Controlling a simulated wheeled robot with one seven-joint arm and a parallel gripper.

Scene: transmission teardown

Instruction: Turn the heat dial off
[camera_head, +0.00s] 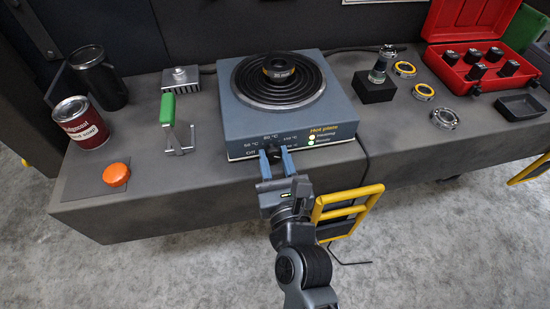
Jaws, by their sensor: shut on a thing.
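The hot plate (235,125) is a blue-grey box with a black ringed heating surface on the bench. A dark part with an orange band (279,67) rests on its coil. Its front face has a heat dial (267,152) with markings for "Off" and several temperatures. Two small lamps by the lettering look lit. My gripper (272,158) is at the middle of the front face, its blue fingers shut on the dial from both sides. The fingers and wrist hide much of the dial, so its exact setting cannot be told.
On the left stand a red can (80,122), a dark mug (98,78), an orange cap (116,174) and a green-handled tool (171,120). On the right are bearing rings (444,118), a black block (374,88) and a red case (455,72). A yellow frame (340,205) stands before the bench.

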